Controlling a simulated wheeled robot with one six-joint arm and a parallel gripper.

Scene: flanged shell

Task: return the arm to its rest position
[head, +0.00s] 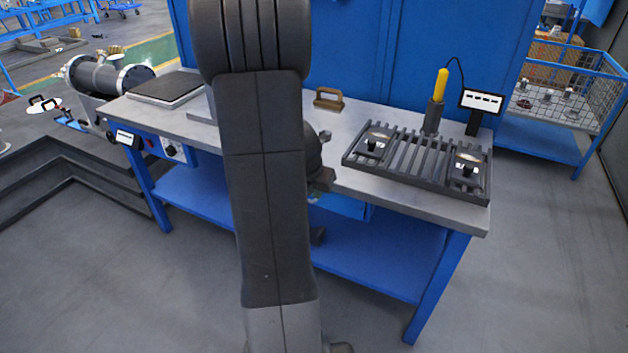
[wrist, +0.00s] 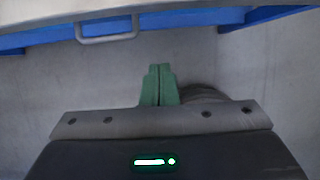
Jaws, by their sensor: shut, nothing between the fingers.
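My arm stands upright across the middle of the head view and hides part of the workbench (head: 400,203). My gripper (wrist: 159,70) shows in the wrist view with its two green fingers pressed together and nothing between them. It points toward the grey floor, with the bench's blue edge and a metal drawer handle (wrist: 108,28) ahead of it. In the head view the gripper's fingers are hidden behind or blurred by my arm.
On the bench are a slotted dark rack (head: 415,165), a yellow-handled tool (head: 441,85) in a holder, a small display (head: 482,101), a brown handle block (head: 328,99) and a black plate (head: 166,88). A flanged cylinder (head: 100,76) is at left, a wire cage cart (head: 560,90) at right.

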